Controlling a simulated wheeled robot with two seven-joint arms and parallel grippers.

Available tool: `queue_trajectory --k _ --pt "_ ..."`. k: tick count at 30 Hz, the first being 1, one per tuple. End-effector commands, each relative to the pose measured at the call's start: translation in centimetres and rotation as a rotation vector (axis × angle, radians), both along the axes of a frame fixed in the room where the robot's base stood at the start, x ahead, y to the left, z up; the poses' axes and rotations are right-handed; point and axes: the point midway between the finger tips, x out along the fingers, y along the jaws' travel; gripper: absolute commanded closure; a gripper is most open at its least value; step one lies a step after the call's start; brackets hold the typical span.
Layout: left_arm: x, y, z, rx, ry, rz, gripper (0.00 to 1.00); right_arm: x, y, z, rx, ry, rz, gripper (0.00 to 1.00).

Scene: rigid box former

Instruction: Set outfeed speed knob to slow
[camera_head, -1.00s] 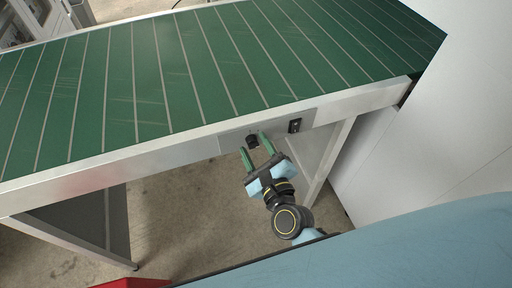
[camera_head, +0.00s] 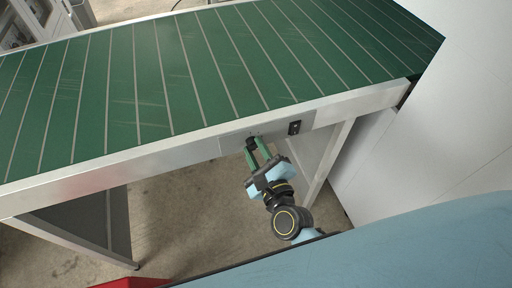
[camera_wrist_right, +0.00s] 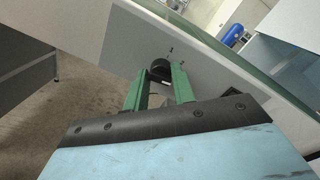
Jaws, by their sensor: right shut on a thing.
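The outfeed speed knob (camera_head: 251,142) is a small black knob on a grey panel (camera_head: 232,142) on the conveyor's front rail. My right gripper (camera_head: 257,149) reaches it from the front, its green fingers closed on the knob's sides. In the right wrist view the black knob (camera_wrist_right: 160,67) shows between the fingertips of my right gripper (camera_wrist_right: 160,80). My left gripper is not in view.
A black switch plate (camera_head: 294,128) sits on the rail right of the knob. The green slatted conveyor (camera_head: 150,85) lies behind the rail. A white cabinet wall (camera_head: 440,140) stands close on the right. The floor below the rail (camera_head: 185,210) is open.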

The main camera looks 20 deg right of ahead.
Motion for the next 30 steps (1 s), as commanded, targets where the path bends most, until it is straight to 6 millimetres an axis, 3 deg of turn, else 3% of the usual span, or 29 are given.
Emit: queue_trajectory --k 9,30 --pt "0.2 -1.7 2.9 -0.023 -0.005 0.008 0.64 0.0 -0.1 0.5 -0.275 -0.011 -0.001 0.97" --pt "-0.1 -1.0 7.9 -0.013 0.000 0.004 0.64 0.1 0.1 0.6 -0.939 -0.037 -0.004 0.97"
